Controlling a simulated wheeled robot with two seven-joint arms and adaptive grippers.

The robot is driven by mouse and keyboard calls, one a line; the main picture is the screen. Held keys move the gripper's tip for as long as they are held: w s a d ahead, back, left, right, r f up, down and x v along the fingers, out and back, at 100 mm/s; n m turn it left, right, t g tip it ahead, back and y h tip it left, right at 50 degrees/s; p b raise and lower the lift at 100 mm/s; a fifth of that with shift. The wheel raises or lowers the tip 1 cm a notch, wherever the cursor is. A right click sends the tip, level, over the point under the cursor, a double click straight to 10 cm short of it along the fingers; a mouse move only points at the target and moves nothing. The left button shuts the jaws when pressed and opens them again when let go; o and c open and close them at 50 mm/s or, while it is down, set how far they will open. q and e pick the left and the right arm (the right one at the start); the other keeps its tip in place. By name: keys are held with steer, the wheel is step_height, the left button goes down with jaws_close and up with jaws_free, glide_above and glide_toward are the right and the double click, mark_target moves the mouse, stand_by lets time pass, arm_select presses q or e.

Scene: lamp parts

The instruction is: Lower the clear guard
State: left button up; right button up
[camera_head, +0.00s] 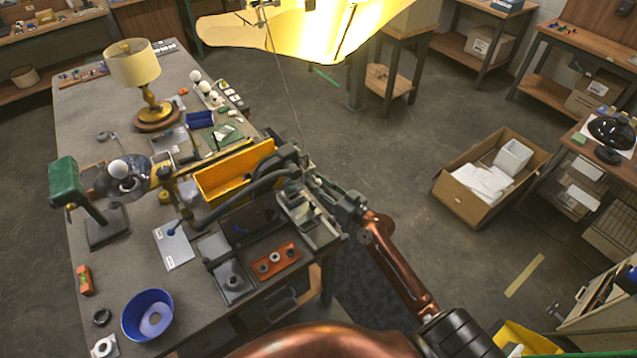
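A glossy, partly see-through piece (133,184) surrounds a white bulb (118,169) at the left of the workbench, beside a green-headed stand (63,170). I cannot tell whether this piece is the clear guard. My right gripper (285,162) is over the bench's right edge, just right of the yellow bin, with its copper arm coming from the lower right. Dark fixtures and hoses crowd around its fingers, so their opening is unclear. My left gripper is not in view.
A yellow bin (236,172) and a grey open tray (308,222) are close to my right gripper. A brass lamp (134,70) stands at the back of the bench. A blue bowl (148,312) is at the front. A bright lampshade (300,28) hangs above.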

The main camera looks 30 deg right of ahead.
jaws_close()
stand_by(0.3)
step_height(320, 180, down, 10)
steer(key=b, duration=0.9)
steer(key=shift+o, duration=0.5)
jaws_free()
steer(key=shift+o, duration=0.9)
